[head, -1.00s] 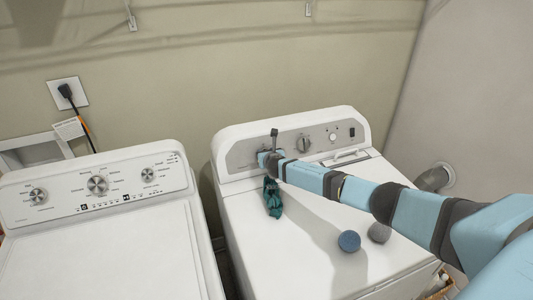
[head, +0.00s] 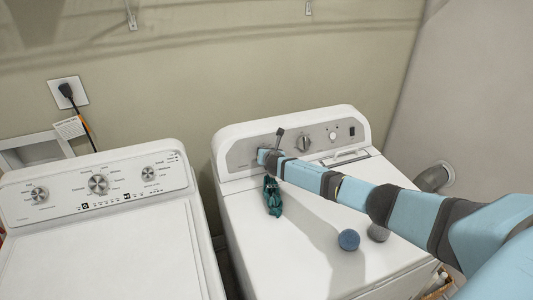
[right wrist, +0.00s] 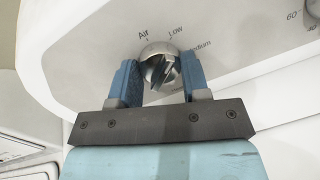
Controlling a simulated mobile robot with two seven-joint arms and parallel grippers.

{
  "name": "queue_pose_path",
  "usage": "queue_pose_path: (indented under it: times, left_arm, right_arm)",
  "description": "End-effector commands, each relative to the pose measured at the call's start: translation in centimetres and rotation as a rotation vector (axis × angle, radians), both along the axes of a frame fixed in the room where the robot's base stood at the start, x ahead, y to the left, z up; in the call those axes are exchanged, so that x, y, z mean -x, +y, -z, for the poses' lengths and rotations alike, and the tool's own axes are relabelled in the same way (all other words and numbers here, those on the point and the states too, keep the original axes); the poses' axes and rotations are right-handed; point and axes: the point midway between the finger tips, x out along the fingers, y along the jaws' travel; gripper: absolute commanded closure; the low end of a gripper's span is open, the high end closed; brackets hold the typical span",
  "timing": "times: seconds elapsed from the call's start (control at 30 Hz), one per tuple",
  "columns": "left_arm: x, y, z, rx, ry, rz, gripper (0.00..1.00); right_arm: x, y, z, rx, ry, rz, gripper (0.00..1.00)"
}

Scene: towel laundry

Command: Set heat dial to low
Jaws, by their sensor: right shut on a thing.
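The heat dial (right wrist: 158,64) is a round silver knob on the white dryer panel, seen in the right wrist view with the labels Air, Low and Medium around its top. Its raised ridge slants up and to the right, roughly toward Low; the exact setting is hard to read. My right gripper (right wrist: 160,80) is shut on the dial, with one blue finger on each side. In the head view my right gripper (head: 262,157) is at the left end of the dryer's panel (head: 325,130) and hides the dial. My left gripper is not in view.
A dark teal cloth (head: 272,196) lies on the dryer top (head: 310,245) below my right gripper. A washer (head: 100,255) stands at left. Another knob (head: 304,144) is right of my gripper.

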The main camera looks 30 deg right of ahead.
Motion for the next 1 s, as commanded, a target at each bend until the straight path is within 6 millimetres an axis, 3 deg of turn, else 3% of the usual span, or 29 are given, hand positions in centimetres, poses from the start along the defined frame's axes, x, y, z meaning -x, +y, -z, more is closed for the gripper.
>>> queue_pose_path:
  times: [0.03, 0.13, 0.57, 1.0]
  left_arm:
    - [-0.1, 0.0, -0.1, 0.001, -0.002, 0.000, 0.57]
    - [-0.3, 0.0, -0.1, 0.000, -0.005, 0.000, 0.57]
    - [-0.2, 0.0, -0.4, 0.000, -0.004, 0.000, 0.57]
    - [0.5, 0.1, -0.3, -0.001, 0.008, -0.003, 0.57]
  right_arm:
    - [0.0, -0.1, -0.1, 0.001, -0.001, 0.001, 0.53]
    - [0.0, -0.1, -0.1, 0.002, 0.000, 0.001, 0.32]
    - [0.8, 0.3, -0.4, 0.002, -0.001, -0.001, 0.32]
    - [7.8, 2.8, -3.3, 0.003, 0.000, -0.003, 0.32]
